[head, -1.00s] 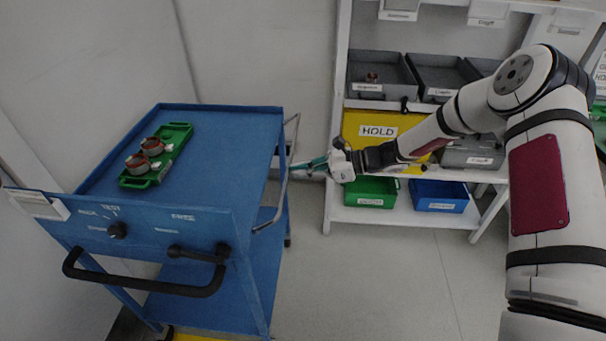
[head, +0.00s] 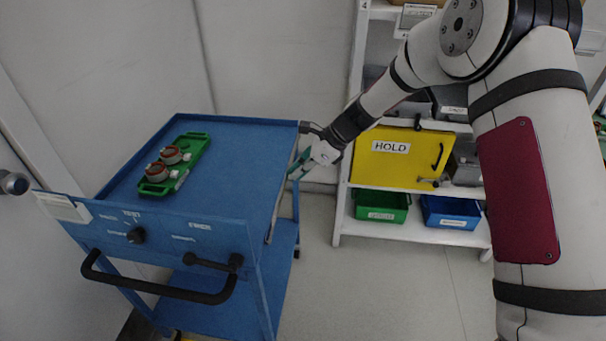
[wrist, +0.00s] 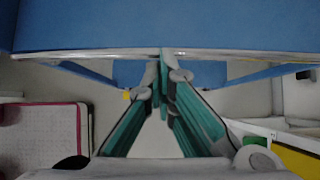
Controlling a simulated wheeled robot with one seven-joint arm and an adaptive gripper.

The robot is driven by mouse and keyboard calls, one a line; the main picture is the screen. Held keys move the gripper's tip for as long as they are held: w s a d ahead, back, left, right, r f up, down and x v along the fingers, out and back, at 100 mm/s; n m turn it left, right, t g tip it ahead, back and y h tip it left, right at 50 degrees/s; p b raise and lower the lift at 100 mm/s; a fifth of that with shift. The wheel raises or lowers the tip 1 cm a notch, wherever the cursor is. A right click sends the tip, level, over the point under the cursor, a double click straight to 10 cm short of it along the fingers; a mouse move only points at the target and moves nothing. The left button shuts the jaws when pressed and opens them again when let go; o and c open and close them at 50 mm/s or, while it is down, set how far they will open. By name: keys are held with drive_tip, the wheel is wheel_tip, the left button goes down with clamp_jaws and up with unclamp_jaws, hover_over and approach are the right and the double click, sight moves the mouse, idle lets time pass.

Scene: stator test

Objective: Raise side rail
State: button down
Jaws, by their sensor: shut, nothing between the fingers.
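The side rail (head: 281,200) is a thin grey metal bar along the right side of the blue cart (head: 232,160). In the wrist view the rail (wrist: 100,55) runs level across the picture, close against the cart's blue edge. My gripper (head: 293,173) has green fingers and is at the cart's right side, by the far half of the rail. In the wrist view the fingertips (wrist: 165,62) are together, empty, and overlap the rail. I cannot tell whether they touch it. My fingers hide a short part of the rail.
A green tray (head: 196,140) with two round reddish parts stands on the cart top. A white shelf (head: 345,215) with a yellow HOLD panel (head: 400,170) stands right. Floor between is clear.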

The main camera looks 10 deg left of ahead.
drive_tip(key=shift+a+r, duration=0.15)
drive_tip(key=shift+a, duration=0.4)
drive_tip(key=shift+r, duration=0.1)
idle(0.3)
drive_tip(key=d+f+v, duration=0.1)
drive_tip(key=v, duration=1.2)
drive_tip(key=shift+d, duration=0.2)
drive_tip(key=shift+f, duration=0.1)
